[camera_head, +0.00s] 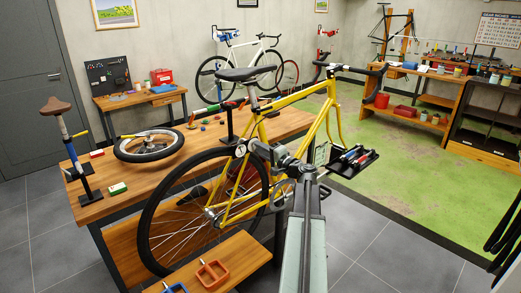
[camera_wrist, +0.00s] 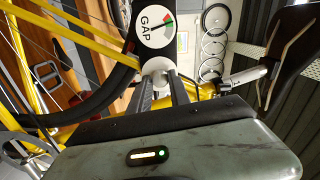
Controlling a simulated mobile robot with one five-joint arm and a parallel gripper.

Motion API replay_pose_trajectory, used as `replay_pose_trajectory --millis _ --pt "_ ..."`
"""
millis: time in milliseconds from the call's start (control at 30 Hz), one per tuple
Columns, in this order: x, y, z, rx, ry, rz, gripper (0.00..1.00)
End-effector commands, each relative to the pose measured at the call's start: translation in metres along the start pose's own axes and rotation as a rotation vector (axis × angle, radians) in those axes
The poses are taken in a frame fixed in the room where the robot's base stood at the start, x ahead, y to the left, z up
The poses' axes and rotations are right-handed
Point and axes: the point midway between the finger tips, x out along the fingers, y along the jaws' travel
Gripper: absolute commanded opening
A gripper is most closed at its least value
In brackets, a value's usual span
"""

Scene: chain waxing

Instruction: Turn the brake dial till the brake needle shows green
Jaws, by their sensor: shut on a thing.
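The brake gauge (camera_wrist: 157,24) shows in the wrist view as a white round face in a black housing, marked GAP, with small red and green marks. Its thin dark needle (camera_wrist: 168,27) lies close to the coloured marks; I cannot tell for sure whether it points to green. The pale brake dial (camera_wrist: 156,66) sits just below the face. My gripper (camera_wrist: 159,82) is shut on the dial, one finger on each side, and the fingers hide part of it. In the head view the gauge (camera_head: 240,150) is a small white disc by the yellow bike's rear wheel, with my gripper (camera_head: 256,149) beside it.
The yellow bike (camera_head: 312,110) stands by the wooden workbench (camera_head: 120,206), its rear wheel and frame close to my arm. A loose wheel (camera_head: 149,146) lies on the bench. A dark tool tray (camera_head: 352,162) is right of my arm. The green floor (camera_head: 420,190) beyond is open.

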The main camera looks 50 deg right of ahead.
Motion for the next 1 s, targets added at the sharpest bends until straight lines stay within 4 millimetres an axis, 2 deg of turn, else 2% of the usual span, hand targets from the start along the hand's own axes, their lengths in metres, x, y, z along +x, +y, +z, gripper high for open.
replay_pose_trajectory --millis 500,533,600,867,1000 --pt "-0.001 0.001 0.001 -0.021 -0.003 0.003 0.00" --pt "-0.001 0.001 0.001 -0.021 -0.003 0.003 0.29" --pt "0.000 0.001 0.001 -0.021 -0.003 0.002 0.45" --pt "0.000 0.001 0.001 -0.020 -0.002 0.001 0.45" --pt "-0.012 0.001 0.001 -0.019 -0.001 0.001 0.45"
